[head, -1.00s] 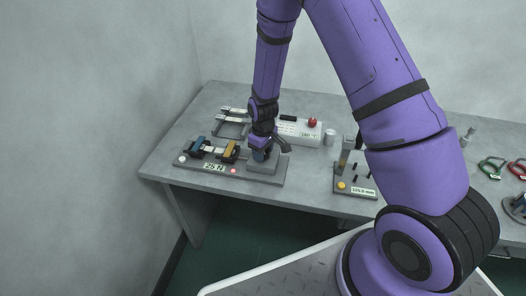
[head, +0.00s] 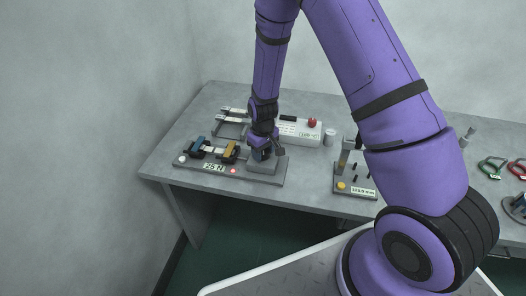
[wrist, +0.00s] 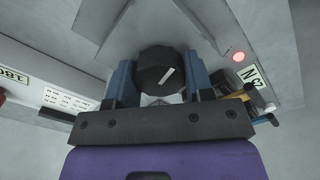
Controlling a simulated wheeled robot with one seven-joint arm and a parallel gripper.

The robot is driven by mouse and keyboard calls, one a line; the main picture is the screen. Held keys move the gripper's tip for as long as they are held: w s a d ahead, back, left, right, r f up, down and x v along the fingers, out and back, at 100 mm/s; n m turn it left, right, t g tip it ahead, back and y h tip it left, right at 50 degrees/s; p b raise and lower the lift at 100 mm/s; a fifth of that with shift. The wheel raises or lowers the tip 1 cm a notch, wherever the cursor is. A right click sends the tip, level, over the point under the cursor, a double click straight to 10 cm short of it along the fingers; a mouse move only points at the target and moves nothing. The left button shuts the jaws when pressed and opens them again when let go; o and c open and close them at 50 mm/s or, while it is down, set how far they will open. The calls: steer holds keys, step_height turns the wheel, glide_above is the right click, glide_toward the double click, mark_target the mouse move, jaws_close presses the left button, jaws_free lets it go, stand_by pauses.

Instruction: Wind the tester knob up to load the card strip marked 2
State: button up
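The tester (head: 185,163) stands at the table's left front, with a blue clamp (head: 197,147) and a yellow clamp (head: 230,150). A pale card strip (head: 213,149) spans the clamps; its mark is too small to read. The tester display (head: 214,168) reads about 25 N, and a red lamp (head: 233,171) glows beside it. The dark round knob (wrist: 160,70), with a white pointer line, sits between the blue fingers of my gripper (wrist: 160,82) in the wrist view. Both fingers appear to press its sides. In the head view my gripper (head: 262,153) hides the knob.
A rack with pale strips (head: 232,112) stands behind the tester. A white box with a red button (head: 312,122) and a small grey cup (head: 330,138) are to its right. A gauge with a yellow button (head: 341,186) stands further right, near the front edge.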

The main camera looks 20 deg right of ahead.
steer(key=o, duration=0.4)
steer(key=shift+o, duration=0.2)
step_height(320, 180, up, 11)
stand_by(0.3)
steer(key=shift+f, duration=0.1)
stand_by(1.2)
